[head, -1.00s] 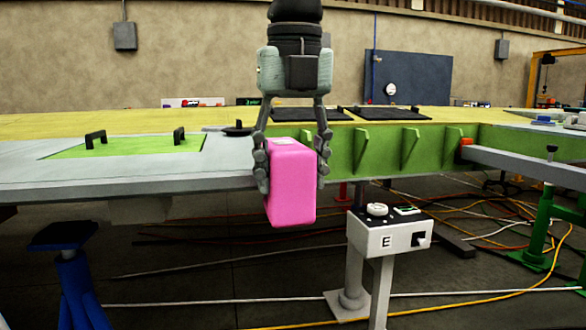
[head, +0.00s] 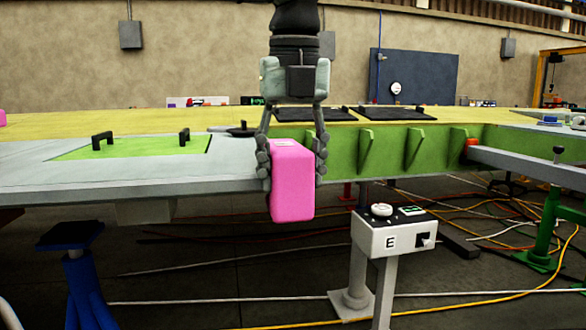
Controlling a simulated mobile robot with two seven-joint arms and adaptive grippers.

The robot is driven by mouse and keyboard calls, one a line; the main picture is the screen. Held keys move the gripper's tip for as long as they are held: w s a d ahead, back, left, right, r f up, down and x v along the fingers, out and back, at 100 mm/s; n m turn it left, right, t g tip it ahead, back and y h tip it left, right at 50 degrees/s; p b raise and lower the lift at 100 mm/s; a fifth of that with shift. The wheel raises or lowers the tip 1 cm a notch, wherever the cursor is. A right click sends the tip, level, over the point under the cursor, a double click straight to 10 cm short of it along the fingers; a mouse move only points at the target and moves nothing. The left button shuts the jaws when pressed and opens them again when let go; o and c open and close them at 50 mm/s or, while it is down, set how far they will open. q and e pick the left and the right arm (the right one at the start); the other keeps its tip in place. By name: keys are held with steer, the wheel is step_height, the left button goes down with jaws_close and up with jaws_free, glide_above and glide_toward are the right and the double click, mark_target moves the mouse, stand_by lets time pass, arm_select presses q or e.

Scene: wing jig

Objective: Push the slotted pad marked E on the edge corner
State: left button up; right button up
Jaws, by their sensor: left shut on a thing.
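A pink block-shaped pad (head: 292,183) hangs upright between the fingers of my left gripper (head: 291,162), which is shut on it. The pad is in the middle of the head view, in front of the wing's near edge (head: 200,190). Its slot is not visible from here, and I cannot tell whether it touches the edge. A white box marked E (head: 395,237) stands on a grey post at the lower right, below and to the right of the pad. My right gripper is not in view.
A green panel with two black handles (head: 135,146) lies on the wing at left. Green ribs (head: 413,147) line the open bay at right. A blue stand (head: 75,270) and a green stand (head: 543,220) flank the wing. Cables (head: 480,300) cross the floor.

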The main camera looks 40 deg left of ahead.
arm_select(q)
steer(key=shift+w+a, duration=0.2)
steer(key=shift+a, duration=0.05)
steer(key=o, duration=1.2)
steer(key=r, duration=0.8)
steer(key=d+r, duration=0.1)
steer(key=r, duration=0.3)
steer(key=shift+s, duration=0.4)
steer(key=shift+f, duration=0.1)
